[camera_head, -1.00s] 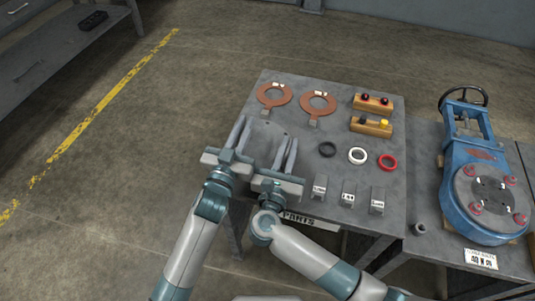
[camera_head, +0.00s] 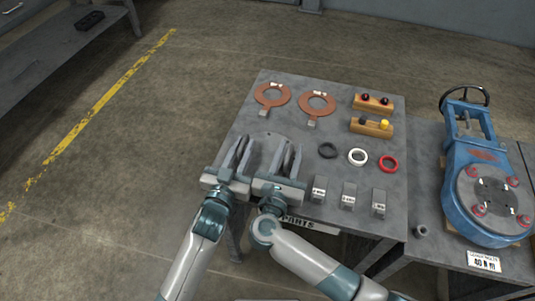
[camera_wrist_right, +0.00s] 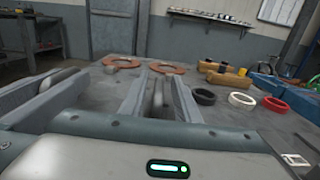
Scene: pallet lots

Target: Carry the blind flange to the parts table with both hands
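The blind flange (camera_head: 260,148) appears as a grey plate at the left front of the parts table (camera_head: 330,120), between my grippers. Its outline is hard to tell from the grey top. A narrow upright grey piece, seemingly its grip, stands between the fingers of each gripper. My left gripper (camera_head: 234,150) is open around the left piece. My right gripper (camera_head: 286,155) is open around the right one; in the right wrist view a gap shows beside that piece (camera_wrist_right: 157,95). The grippers' palms hide the near part of the flange.
Two copper-coloured rings (camera_head: 317,103) lie behind. Wooden blocks with knobs (camera_head: 372,127) sit back right. Black, white (camera_head: 357,157) and red rings and several grey blocks (camera_head: 349,196) lie to the right. A blue valve (camera_head: 485,195) stands on the neighbouring table.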

